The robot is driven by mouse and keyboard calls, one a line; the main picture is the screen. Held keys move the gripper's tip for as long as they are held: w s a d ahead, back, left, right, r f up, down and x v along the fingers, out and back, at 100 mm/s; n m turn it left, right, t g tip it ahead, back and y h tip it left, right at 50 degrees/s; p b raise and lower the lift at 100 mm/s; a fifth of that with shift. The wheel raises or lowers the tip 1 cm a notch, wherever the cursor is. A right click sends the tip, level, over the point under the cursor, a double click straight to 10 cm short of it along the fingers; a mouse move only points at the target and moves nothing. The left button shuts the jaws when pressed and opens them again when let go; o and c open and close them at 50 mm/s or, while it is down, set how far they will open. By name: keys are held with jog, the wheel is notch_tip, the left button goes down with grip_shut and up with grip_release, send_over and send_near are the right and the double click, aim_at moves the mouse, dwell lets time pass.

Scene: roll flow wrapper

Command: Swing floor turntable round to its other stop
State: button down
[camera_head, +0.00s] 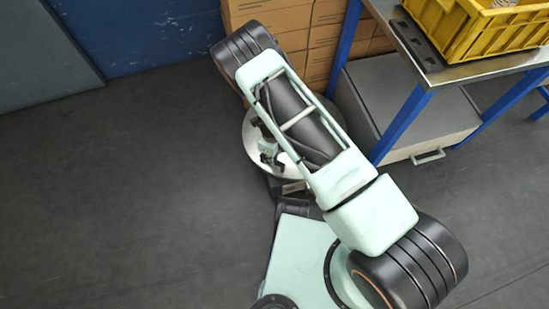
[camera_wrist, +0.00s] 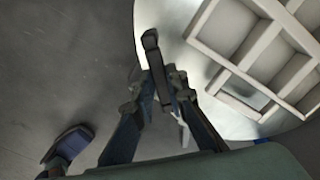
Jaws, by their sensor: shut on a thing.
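The floor turntable (camera_head: 252,163) is a pale round disc on the floor, mostly hidden under my arm in the head view. In the wrist view its smooth light top (camera_wrist: 178,35) fills the upper right, with a pale compartmented rack (camera_wrist: 248,52) on it. My gripper (camera_wrist: 160,92) is at the disc's left edge in the wrist view, its fingers closed around a dark upright bar with a knobbed top (camera_wrist: 151,42). The bar looks like the turntable's handle; where it joins the disc is hidden. The turntable's stops cannot be made out.
Stacked cardboard boxes (camera_head: 275,18) stand behind the turntable. A blue-legged bench (camera_head: 455,76) with a yellow crate (camera_head: 470,40) is to the right, a grey cabinet (camera_head: 385,95) beneath it. A dark bluish object (camera_wrist: 68,145) lies lower left. Floor at left (camera_head: 120,190) is clear.

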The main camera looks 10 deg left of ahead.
jog(key=shift+a, duration=0.35)
jog(key=c, duration=1.9)
grip_release()
jog(key=shift+c, duration=0.2)
jog(key=shift+d, duration=0.1)
notch_tip(320, 180, up, 12)
jog(key=shift+w, duration=0.1)
